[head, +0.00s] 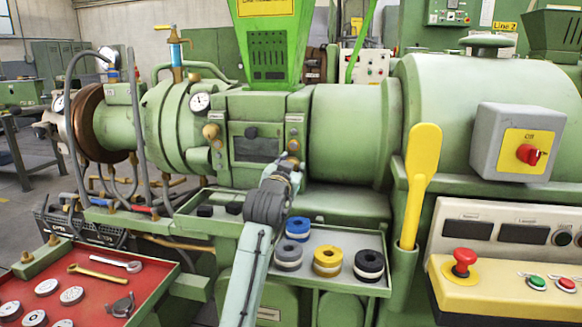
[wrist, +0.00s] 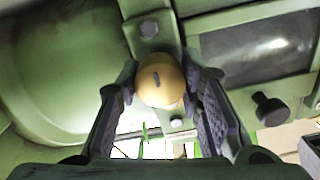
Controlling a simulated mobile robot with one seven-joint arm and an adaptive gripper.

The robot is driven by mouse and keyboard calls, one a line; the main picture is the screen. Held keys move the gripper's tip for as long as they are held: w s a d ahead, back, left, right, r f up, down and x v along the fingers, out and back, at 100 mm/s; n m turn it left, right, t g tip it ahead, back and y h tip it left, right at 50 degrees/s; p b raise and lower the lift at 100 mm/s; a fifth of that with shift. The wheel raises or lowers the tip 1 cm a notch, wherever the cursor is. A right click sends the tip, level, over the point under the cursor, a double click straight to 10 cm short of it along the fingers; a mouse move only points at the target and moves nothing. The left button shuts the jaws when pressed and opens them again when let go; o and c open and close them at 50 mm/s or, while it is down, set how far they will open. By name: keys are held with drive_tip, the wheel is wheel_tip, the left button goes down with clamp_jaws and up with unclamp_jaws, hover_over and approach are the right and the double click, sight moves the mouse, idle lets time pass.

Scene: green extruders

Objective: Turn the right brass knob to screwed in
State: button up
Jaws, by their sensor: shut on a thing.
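The right brass knob (wrist: 161,84) is round and yellow-brass with a short dark mark on its face. It sits between my two fingertips in the wrist view. My gripper (wrist: 163,73) is shut on it, one finger on each side. In the head view my gripper (head: 293,158) reaches up to the plate right of the small dark window, and mostly hides the right knob. The left brass knob (head: 210,131) is uncovered, left of the window.
Below is a shelf with blue (head: 298,228), yellow (head: 327,262) and black (head: 369,265) rolls. A yellow paddle (head: 422,170) stands to the right.

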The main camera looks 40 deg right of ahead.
idle(0.3)
drive_tip(key=o, duration=1.2)
drive_tip(key=v, duration=1.2)
drive_tip(key=shift+s, duration=0.1)
